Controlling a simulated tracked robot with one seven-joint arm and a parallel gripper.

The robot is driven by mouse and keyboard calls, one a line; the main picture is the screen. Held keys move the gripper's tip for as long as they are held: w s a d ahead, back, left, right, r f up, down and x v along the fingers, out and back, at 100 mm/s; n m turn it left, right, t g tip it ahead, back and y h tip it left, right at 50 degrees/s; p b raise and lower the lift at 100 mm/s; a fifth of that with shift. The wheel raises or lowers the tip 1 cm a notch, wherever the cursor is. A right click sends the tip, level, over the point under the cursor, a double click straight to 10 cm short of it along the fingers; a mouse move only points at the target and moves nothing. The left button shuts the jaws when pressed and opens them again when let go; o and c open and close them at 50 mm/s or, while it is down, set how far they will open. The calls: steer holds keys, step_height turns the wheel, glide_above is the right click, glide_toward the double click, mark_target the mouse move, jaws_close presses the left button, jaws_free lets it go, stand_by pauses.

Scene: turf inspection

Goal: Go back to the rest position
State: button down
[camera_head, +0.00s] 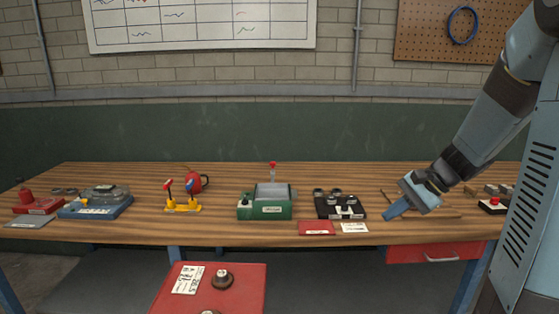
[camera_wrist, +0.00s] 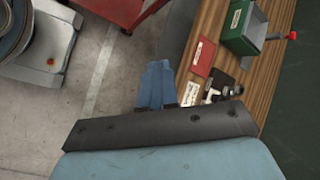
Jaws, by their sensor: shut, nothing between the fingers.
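My gripper (camera_head: 394,211) is at the right of the head view, at the end of my arm, in front of or over the bench's front part. Its blue fingers are together and hold nothing. In the wrist view the shut fingers (camera_wrist: 157,86) point past the bench's front edge, with floor behind them. The wooden bench (camera_head: 230,228) runs across the head view. I cannot tell the exact height of the fingers above the bench top.
Left of my gripper stand a black tray with round parts (camera_head: 351,211), a red card (camera_head: 316,228) and a green box (camera_head: 264,211). A red-button box (camera_head: 492,206) lies to the right. A red stand (camera_head: 245,292) is in front of the bench. A red drawer (camera_head: 425,252) sits below.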

steer(key=s+a+r+n+t+h, duration=0.1)
steer(key=s+a+r+n+h, duration=0.1)
steer(key=s+r+n, duration=0.3)
steer(key=s+a+r+n+t+h, duration=0.2)
steer(key=s+r+n+h, duration=0.3)
steer(key=s, duration=0.7)
steer(key=shift+s+a+h, duration=0.25)
steer(key=shift+a+h, duration=0.05)
steer(key=shift+a, duration=0.05)
steer(key=shift+r, duration=0.1)
